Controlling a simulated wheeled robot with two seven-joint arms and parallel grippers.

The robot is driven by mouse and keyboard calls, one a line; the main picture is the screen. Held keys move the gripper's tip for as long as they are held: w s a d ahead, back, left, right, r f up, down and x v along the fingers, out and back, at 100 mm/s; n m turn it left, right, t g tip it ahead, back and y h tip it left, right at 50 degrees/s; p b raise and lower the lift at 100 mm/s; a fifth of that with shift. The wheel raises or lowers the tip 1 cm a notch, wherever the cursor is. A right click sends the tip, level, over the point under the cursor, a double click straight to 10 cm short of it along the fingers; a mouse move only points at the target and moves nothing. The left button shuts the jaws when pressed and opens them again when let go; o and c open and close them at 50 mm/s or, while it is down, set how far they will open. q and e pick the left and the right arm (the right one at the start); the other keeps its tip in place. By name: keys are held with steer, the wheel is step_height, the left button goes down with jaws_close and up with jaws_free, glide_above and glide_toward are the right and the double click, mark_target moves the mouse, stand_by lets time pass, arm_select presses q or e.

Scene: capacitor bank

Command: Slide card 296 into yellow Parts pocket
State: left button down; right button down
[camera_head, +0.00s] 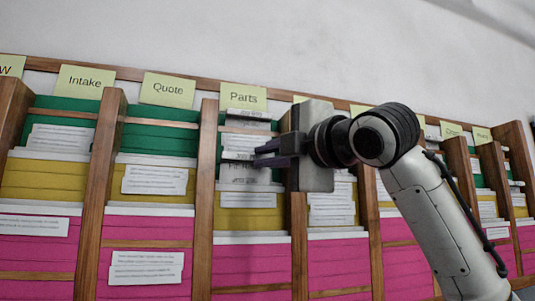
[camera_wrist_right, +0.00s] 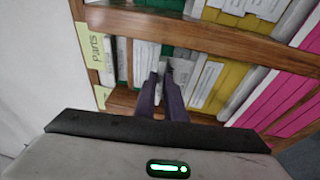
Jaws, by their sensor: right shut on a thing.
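My right gripper (camera_head: 268,155) reaches in from the right in the head view, at the column under the "Parts" label (camera_head: 243,97). Its two dark fingers are shut on a thin pale card (camera_head: 239,156), partly hidden by them. Its number is too small to read, so I cannot confirm it is card 296. In the right wrist view the fingers (camera_wrist_right: 164,82) meet on the card's edge. The yellow Parts pocket (camera_head: 250,219) lies just below the fingers, with a printed white card (camera_head: 246,199) at its top. Whether the held card touches the pocket is unclear. My left gripper is not in view.
Wooden dividers (camera_head: 204,160) stand on both sides of the Parts column. Green pockets lie above the yellow one and a pink pocket (camera_head: 250,265) below. "Quote" (camera_head: 168,90) and "Intake" (camera_head: 86,81) columns to the left hold similar cards. My forearm covers columns to the right.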

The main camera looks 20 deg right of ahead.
steer(key=shift+f, duration=0.15)
steer(key=shift+f+b, duration=0.6)
steer(key=shift+f, duration=0.25)
steer(key=c, duration=1.7)
jaws_free()
steer(key=shift+c, duration=0.2)
